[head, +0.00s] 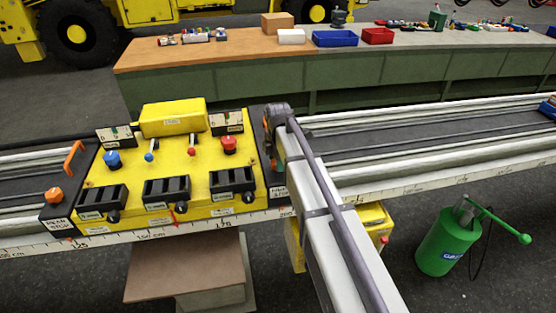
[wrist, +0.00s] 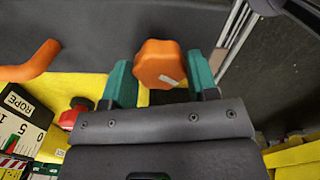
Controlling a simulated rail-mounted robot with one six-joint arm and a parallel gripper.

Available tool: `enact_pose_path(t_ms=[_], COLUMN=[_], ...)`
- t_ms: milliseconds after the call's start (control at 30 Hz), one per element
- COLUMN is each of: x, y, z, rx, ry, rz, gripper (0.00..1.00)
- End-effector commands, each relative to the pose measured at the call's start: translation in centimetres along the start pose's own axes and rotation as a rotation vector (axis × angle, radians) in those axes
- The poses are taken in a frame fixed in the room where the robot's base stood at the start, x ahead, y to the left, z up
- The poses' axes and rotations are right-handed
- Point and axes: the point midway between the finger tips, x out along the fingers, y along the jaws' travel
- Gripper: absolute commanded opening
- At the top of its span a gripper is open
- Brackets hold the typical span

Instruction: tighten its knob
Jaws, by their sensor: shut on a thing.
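An orange lobed knob (wrist: 158,63) with a pale mark on its face sits between the two green fingers of my gripper (wrist: 161,84) in the wrist view. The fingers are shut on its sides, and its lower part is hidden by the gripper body. In the head view my arm ends at the right end of the yellow control panel (head: 190,180), beside the black end block. There my fingers and the held knob are hidden behind the wrist. A second orange knob (head: 54,195) stands on the black block at the panel's left end, apart from my gripper.
An orange handle (wrist: 30,62) is left of the fingers. A red button (wrist: 75,109) and the ROPE gauge (wrist: 18,125) lie close by. The panel also carries a blue knob (head: 112,158), levers and black boxes. A green canister (head: 447,245) stands on the floor at right.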

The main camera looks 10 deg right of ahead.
Motion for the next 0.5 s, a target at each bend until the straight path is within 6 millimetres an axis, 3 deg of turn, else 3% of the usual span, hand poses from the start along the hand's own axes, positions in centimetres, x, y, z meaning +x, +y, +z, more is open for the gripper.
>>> enact_pose_path(t_ms=[500], x=[0.02], y=[-0.02], z=[-0.01], rx=[0.477], ry=[0.000], rz=[0.000], gripper=[0.30])
